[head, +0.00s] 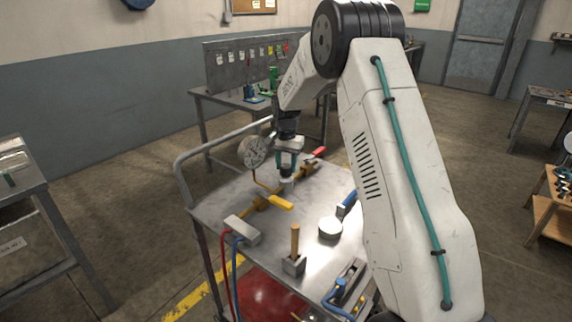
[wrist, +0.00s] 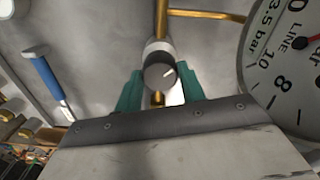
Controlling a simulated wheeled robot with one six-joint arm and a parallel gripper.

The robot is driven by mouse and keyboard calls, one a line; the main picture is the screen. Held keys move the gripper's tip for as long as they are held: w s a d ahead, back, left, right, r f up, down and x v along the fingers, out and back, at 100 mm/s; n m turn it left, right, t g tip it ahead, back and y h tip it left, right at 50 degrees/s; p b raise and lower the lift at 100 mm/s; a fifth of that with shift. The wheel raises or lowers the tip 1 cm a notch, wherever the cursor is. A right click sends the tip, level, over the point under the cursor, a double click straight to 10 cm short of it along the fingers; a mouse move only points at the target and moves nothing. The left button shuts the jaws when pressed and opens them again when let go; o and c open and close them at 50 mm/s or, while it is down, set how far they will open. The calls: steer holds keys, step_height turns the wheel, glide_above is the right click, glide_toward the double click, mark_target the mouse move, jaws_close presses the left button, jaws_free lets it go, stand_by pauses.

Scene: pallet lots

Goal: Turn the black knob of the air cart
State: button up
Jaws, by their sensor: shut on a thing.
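The air cart (head: 215,215) has a bare metal top with brass pipes and a round pressure gauge (head: 254,151). The gauge also shows large at the right of the wrist view (wrist: 290,70). The black knob (wrist: 159,75) is a dark round cap with a white pointer mark, on a light body on the brass pipe. My gripper (head: 288,172) reaches down over the cart top. In the wrist view its teal fingers (wrist: 160,88) stand on either side of the knob, shut on it. In the head view the knob is hard to make out at the fingers.
A workbench stands behind.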

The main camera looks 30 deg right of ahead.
mark_target(285, 166)
stand_by(0.3)
steer(key=o, duration=1)
steer(key=shift+c, duration=0.2)
step_height(285, 166, up, 8)
steer(key=shift+a+f, duration=0.1)
